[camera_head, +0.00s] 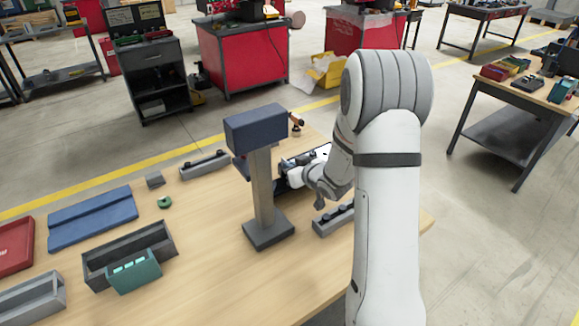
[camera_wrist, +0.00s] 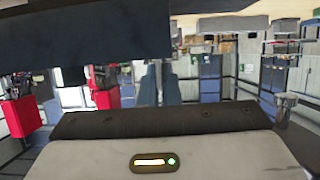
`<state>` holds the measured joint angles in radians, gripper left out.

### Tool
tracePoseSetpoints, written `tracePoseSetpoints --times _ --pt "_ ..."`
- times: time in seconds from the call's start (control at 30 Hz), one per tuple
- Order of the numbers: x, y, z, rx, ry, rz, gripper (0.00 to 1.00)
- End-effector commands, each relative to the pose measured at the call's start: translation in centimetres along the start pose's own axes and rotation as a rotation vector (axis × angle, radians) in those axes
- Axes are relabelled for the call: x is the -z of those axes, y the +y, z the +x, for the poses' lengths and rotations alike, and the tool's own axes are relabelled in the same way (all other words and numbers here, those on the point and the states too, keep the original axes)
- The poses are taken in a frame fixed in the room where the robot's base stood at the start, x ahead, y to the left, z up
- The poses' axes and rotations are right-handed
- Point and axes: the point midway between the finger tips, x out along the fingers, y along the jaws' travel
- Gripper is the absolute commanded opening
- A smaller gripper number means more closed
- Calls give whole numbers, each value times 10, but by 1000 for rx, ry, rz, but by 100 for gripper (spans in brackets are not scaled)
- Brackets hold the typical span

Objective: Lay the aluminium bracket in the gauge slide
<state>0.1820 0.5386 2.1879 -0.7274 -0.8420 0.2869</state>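My gripper (camera_head: 284,182) is at the far side of the table, partly hidden behind a post with a dark blue head (camera_head: 256,129). Its fingertips cannot be made out, so I cannot tell whether it is open or holds anything. The wrist view shows the gripper's pale housing with a green light, and a dark slab (camera_wrist: 85,38) close across the top. I cannot pick out the aluminium bracket for sure in either view. The gauge slide is not clearly identifiable; a dark fixture (camera_head: 300,160) lies beside my gripper, largely covered by my arm.
Grey bars with dark knobs lie left (camera_head: 205,164) and right (camera_head: 333,218) of the post. A blue stepped block (camera_head: 92,217), a green ring (camera_head: 164,202), a grey box (camera_head: 100,275) and a teal block (camera_head: 134,274) are left. The table's front middle is clear.

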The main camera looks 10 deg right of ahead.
Motion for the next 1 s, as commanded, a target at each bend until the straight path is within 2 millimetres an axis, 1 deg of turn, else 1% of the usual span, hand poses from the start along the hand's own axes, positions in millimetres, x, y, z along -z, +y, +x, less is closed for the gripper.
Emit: tracePoseSetpoints --times 0.03,0.2,0.3,0.5,0.6,0.67,0.77,1.0 --pt "0 0 0 0 0 0 5" --pt "0 0 0 1 0 0 19" --pt "0 0 0 1 0 0 25" --pt "0 -1 0 1 0 -1 25" --pt "1 0 -4 0 1 0 25" --pt "1 0 -10 -1 2 -1 25" --pt "1 0 -26 -1 3 -2 25" --pt "1 0 -76 -2 2 -2 25"
